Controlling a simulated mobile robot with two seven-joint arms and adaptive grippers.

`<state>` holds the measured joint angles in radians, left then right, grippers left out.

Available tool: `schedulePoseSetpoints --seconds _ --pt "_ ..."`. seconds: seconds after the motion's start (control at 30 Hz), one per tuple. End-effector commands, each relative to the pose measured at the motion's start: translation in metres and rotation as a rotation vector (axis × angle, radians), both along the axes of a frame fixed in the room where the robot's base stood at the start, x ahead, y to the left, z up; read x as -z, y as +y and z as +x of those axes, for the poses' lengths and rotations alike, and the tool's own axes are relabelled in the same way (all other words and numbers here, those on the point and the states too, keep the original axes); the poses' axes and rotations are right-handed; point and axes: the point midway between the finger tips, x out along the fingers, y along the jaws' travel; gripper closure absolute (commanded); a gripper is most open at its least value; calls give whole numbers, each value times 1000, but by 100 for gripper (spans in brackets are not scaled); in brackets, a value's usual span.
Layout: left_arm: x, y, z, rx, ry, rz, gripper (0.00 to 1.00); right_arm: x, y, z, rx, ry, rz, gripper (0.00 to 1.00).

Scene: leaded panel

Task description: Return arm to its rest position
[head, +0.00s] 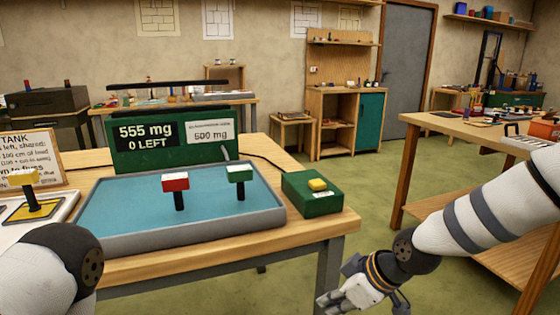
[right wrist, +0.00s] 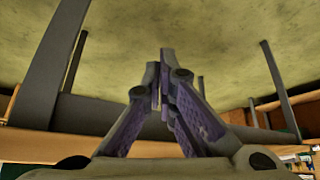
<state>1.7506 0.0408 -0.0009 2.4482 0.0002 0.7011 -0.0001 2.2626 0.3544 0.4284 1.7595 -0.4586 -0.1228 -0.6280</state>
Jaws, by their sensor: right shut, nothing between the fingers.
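My right arm (head: 490,215) comes in from the right in the head view. My right gripper (head: 350,297) hangs low over the green floor, to the right of the near table and clear of it. In the right wrist view its fingers (right wrist: 161,80) come together at the tips, shut with nothing between them. A rounded dark and white part of my left arm (head: 55,265) shows at the lower left of the head view. My left gripper is out of view.
The near table (head: 190,262) holds a blue-topped tray (head: 130,205) with red and green blocks on posts, a green display reading "555 mg, 0 LEFT" (head: 145,137) and a green box with a yellow button (head: 318,184). A wooden table (head: 440,125) stands at right. Green floor (head: 365,185) lies between.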

Motion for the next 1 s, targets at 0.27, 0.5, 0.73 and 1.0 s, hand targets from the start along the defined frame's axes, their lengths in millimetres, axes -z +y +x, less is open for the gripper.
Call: schedulePoseSetpoints --seconds 0.27,0.5,0.73,1.0 --pt "-1 -1 -1 1 2 -1 60 158 -35 -222 487 501 -55 100" --pt "-1 -1 -1 1 1 -1 60 174 -106 -368 861 665 -270 100" --pt "-1 -1 -1 1 1 -1 60 169 -121 -389 930 670 -317 100" --pt "-1 -1 -1 1 1 -1 60 170 -121 -388 927 670 -315 100"
